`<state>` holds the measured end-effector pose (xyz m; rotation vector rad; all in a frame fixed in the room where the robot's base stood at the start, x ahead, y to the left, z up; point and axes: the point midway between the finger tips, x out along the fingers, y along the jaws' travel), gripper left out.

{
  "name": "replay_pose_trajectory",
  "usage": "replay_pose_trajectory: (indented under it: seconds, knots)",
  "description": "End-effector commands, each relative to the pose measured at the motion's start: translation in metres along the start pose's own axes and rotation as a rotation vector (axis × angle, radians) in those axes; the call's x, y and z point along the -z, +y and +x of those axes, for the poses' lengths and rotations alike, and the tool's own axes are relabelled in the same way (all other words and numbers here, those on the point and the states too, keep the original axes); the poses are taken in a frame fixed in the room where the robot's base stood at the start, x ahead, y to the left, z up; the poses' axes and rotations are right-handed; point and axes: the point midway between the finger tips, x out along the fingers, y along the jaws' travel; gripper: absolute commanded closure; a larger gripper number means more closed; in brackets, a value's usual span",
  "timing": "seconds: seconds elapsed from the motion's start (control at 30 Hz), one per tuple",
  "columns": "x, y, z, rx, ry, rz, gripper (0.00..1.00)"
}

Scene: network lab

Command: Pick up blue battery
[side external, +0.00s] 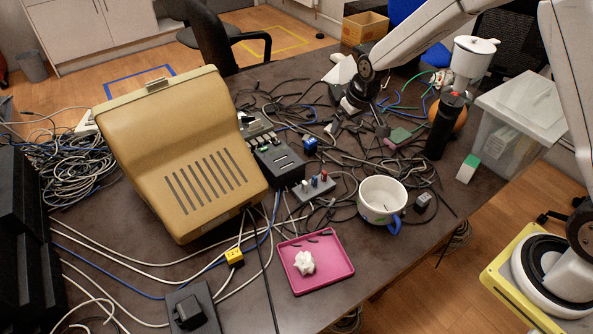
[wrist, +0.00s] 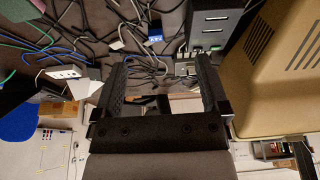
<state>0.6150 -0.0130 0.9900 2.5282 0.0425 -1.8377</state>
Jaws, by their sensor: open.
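A small blue block (side external: 310,142), likely the blue battery, lies among dark cables near the middle of the table. It also shows in the wrist view as a small blue block (wrist: 153,41) with a pale part, beyond the fingertips and roughly between them. My gripper (side external: 345,104) is behind and to the right of it in the side view, apart from it. In the wrist view my gripper (wrist: 161,62) has its two dark fingers wide apart, with nothing held between them. Fine detail on the block is too small to tell.
Dark cables crowd the table around the block. A black box (side external: 280,166) and a large tan monitor (side external: 185,150) stand to its left. A white mug (side external: 381,200), a pink tray (side external: 335,275) and a black cylinder (side external: 443,128) stand nearby.

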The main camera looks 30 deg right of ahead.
Motion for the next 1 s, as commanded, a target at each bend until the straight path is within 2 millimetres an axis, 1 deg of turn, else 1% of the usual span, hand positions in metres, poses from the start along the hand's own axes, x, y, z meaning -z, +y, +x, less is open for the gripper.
replay_pose_trajectory:
  seconds: [0.03,0.1,0.3,0.5,0.6,0.7,0.8,1.0]
  knots:
    - [0.009,0.002,0.012,0.001,0.003,-0.001,0.06]
    - [0.022,0.004,0.026,0.002,0.011,-0.004,0.06]
    - [0.053,0.011,0.067,0.004,0.032,-0.012,0.06]
    - [0.075,0.017,0.109,0.006,0.053,-0.021,0.06]
    - [0.083,0.020,0.127,0.007,0.063,-0.025,0.06]
    - [0.088,0.022,0.140,0.008,0.071,-0.027,0.06]
    - [0.091,0.024,0.148,0.008,0.076,-0.029,0.06]
    - [0.093,0.024,0.151,0.008,0.080,-0.031,0.06]
